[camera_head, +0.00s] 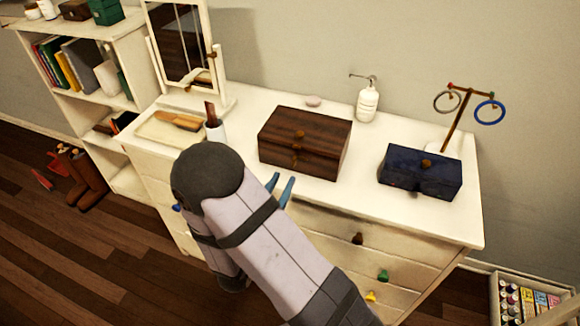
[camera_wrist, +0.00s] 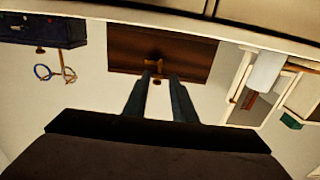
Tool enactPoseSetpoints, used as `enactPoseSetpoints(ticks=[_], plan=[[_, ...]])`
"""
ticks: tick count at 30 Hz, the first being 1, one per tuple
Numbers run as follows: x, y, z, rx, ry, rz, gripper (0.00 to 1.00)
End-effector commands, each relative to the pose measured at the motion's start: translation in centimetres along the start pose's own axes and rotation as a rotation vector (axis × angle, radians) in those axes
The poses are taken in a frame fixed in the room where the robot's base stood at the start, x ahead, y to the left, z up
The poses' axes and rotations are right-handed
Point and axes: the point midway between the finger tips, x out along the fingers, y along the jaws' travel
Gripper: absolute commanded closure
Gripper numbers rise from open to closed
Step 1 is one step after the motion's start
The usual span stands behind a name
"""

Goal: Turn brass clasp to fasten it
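A dark wooden box (camera_head: 325,142) stands closed on the white dresser top. A small brass clasp (camera_head: 296,148) sits on its front, below a round knob (camera_head: 299,134). My gripper (camera_head: 281,181) is in front of the box, its two blue fingers apart with nothing visible held between them. In the wrist view, which looks upside down, the box (camera_wrist: 200,59) lies beyond the fingertips of my gripper (camera_wrist: 161,77). The brass clasp (camera_wrist: 152,69) appears close to the left fingertip there; whether they touch, I cannot tell. The clasp's exact angle is unclear.
A dark blue box (camera_head: 420,172) and a ring stand (camera_head: 460,110) are to the right. A white pump bottle (camera_head: 367,104) stands behind. A mirror (camera_head: 185,50), a tray (camera_head: 165,131) and a white cup (camera_head: 216,131) are to the left. The dresser's front edge (camera_head: 400,225) is clear.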

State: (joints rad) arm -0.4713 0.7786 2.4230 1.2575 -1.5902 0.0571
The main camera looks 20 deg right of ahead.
Motion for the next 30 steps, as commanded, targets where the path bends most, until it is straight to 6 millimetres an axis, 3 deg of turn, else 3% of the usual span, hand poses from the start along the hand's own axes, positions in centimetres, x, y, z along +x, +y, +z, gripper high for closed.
enactPoseSetpoints(ticks=[15, 28, 30], plan=[[5.7, 0.1, -0.1, 0.0, -0.002, 0.002, 0.76], [6.4, 0.0, 0.0, 0.0, -0.002, -0.001, 0.76], [6.4, 0.0, 0.0, 0.001, -0.002, -0.001, 0.93]])
